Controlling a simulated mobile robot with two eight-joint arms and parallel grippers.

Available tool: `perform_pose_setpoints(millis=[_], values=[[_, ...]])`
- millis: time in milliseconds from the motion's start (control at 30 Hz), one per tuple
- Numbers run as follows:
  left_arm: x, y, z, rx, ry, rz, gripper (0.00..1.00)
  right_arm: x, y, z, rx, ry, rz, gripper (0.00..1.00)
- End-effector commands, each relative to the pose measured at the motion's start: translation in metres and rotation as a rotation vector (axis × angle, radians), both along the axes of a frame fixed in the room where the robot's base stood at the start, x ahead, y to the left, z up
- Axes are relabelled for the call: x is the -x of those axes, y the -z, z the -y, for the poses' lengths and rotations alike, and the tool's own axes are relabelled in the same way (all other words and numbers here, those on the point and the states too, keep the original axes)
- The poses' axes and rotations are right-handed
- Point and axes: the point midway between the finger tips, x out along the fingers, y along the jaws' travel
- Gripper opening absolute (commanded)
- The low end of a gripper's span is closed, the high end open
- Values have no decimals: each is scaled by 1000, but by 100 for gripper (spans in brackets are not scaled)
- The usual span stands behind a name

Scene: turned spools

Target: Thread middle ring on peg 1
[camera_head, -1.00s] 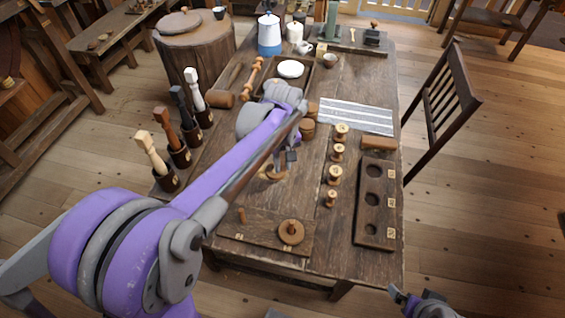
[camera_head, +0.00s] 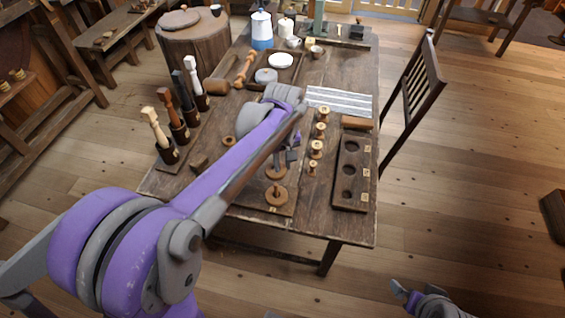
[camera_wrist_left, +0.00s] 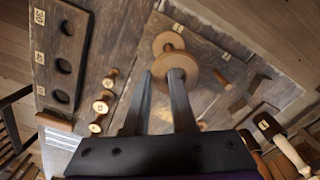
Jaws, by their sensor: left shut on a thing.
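My left gripper (camera_head: 283,160) is shut on a wooden ring (camera_head: 276,173) and holds it over the table. In the left wrist view the ring (camera_wrist_left: 175,66) sits between the two fingertips. Close beside it is a wider wooden disc around a peg on the peg board (camera_wrist_left: 205,50). In the head view this disc (camera_head: 276,195) lies just nearer to me than the held ring. Another peg (camera_wrist_left: 225,82) stands on the board. The arm hides part of the board in the head view. My right gripper (camera_head: 405,291) is open and empty, off the table.
Several turned spools (camera_head: 317,149) stand in a row right of the gripper. A tray with round holes (camera_head: 338,195) lies beyond them. Another ring (camera_head: 229,141) and a small block (camera_head: 199,162) lie left. Tools in holders (camera_head: 172,154) line the left edge.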

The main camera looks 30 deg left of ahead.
Motion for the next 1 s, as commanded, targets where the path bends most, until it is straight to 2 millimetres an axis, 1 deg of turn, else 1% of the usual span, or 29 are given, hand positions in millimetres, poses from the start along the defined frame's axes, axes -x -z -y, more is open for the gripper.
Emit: perform_pose_setpoints(millis=[267, 600, 767, 1000], values=[[1, 20, 0, 0, 0, -1, 0, 4, 15, 0, 0, 0, -8, 100], [0, 52, 0, 0, 0, -1, 0, 10, 39, 0, 0, 0, -19, 100], [0, 59, 0, 1, 0, -1, 0, 11, 44, 0, 0, 0, -21, 100], [0, 59, 0, 0, 0, 0, 0, 11, 43, 0, 0, 0, -21, 100]])
